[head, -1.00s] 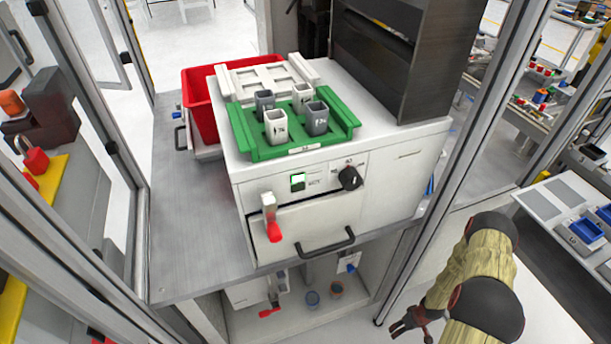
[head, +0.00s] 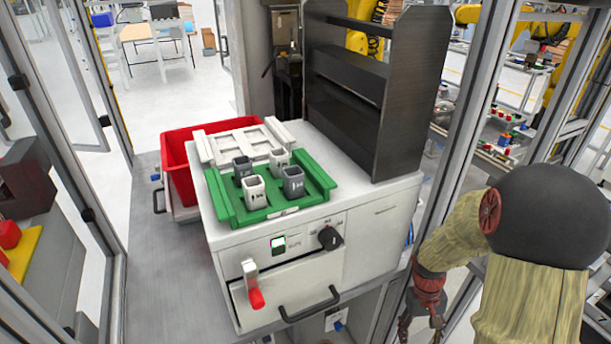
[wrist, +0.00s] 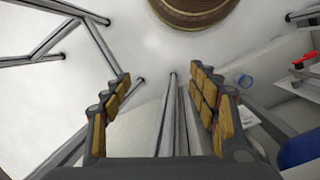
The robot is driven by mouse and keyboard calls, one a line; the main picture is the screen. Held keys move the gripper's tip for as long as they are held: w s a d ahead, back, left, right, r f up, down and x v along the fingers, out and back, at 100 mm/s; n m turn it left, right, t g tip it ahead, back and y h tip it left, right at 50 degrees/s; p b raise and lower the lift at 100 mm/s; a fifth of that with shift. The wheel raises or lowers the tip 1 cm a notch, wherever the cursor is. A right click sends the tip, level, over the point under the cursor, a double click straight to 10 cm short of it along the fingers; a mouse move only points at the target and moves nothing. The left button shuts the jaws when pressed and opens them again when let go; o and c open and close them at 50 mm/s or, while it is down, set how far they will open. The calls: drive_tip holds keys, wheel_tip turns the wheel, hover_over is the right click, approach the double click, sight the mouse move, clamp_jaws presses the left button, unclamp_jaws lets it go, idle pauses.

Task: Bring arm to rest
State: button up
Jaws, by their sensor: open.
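My gripper (head: 421,326) hangs at the lower right of the head view, to the right of the white machine and partly cut off by the bottom edge. In the wrist view my gripper (wrist: 160,105) is open, its padded fingers wide apart with nothing between them. My arm (head: 535,240) is folded at the right side of the head view, the forearm slanting down to the gripper.
A white machine (head: 375,235) with a green tray (head: 222,200) holding several grey and white cups stands on a grey bench. A red bin (head: 178,165) is behind it. Metal frame posts (head: 458,130) stand close beside my arm.

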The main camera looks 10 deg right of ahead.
drive_tip(key=s+a+r+t, duration=0.2)
drive_tip(key=a+r, duration=0.3)
drive_tip(key=r, duration=0.5)
drive_tip(key=s+a+r+n+t+p, duration=0.1)
drive_tip(key=s+a+r+t, duration=0.2)
drive_tip(key=a+r, duration=0.3)
drive_tip(key=s+a+r+t, duration=0.3)
drive_tip(key=a+r, duration=0.3)
drive_tip(key=r, duration=0.9)
drive_tip(key=shift+s+a+r+n+y+p, duration=0.25)
drive_tip(key=shift+r+n+y+p, duration=0.15)
drive_tip(key=shift+c, duration=0.6)
